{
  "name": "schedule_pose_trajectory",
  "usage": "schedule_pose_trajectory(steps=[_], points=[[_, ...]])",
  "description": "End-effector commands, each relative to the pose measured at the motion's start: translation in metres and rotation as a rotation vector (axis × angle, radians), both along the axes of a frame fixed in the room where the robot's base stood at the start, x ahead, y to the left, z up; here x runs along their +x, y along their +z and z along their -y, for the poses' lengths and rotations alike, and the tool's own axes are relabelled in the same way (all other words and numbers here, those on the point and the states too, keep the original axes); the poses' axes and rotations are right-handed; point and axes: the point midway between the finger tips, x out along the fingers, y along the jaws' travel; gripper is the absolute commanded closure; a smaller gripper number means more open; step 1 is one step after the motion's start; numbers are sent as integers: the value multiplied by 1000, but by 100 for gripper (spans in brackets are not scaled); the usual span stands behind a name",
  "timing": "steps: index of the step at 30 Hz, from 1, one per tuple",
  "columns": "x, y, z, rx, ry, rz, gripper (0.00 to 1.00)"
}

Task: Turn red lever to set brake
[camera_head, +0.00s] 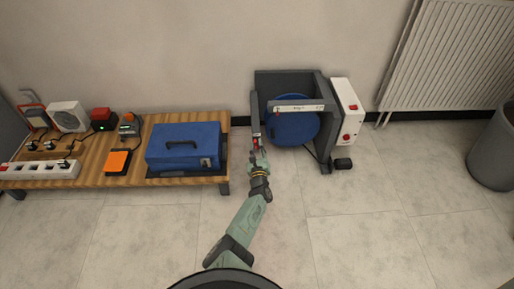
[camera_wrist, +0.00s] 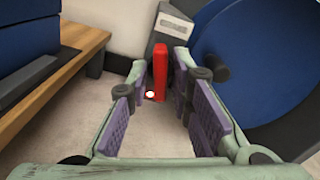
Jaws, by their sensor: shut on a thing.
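The red lever (camera_wrist: 160,62) stands upright in the wrist view, between the tips of my gripper (camera_wrist: 161,76). My gripper is shut on the lever; the purple-padded fingers sit on either side of it. In the head view the red lever (camera_head: 256,142) is a small red patch at the left side of the grey machine frame (camera_head: 256,92), partly hidden by my gripper (camera_head: 257,147). The blue drum (camera_head: 293,127) sits inside the frame, and also fills the right of the wrist view (camera_wrist: 255,55).
A wooden bench (camera_head: 95,177) with a blue case (camera_head: 183,148) stands close on the left. A white box (camera_head: 346,112) with red controls is on the machine's right side, with a black pedal (camera_head: 343,163) on the floor. The front floor is clear.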

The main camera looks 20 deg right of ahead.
Motion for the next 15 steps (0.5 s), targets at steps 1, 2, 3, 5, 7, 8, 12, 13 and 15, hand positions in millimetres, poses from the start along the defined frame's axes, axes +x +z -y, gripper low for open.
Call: schedule_pose_trajectory(steps=[1, 2, 3, 5, 7, 8, 12, 13, 15], points=[[0, 1, 1, 37, -1, 12, 100], [0, 1, 1, 60, -1, 19, 100], [0, 2, 1, 90, -2, 27, 100], [1, 2, 1, 129, -1, 40, 100], [1, 2, 1, 172, -1, 52, 100], [1, 2, 1, 188, -1, 57, 100], [1, 2, 1, 249, -1, 74, 100], [1, 2, 1, 260, -1, 77, 100], [1, 2, 1, 279, -1, 83, 100]])
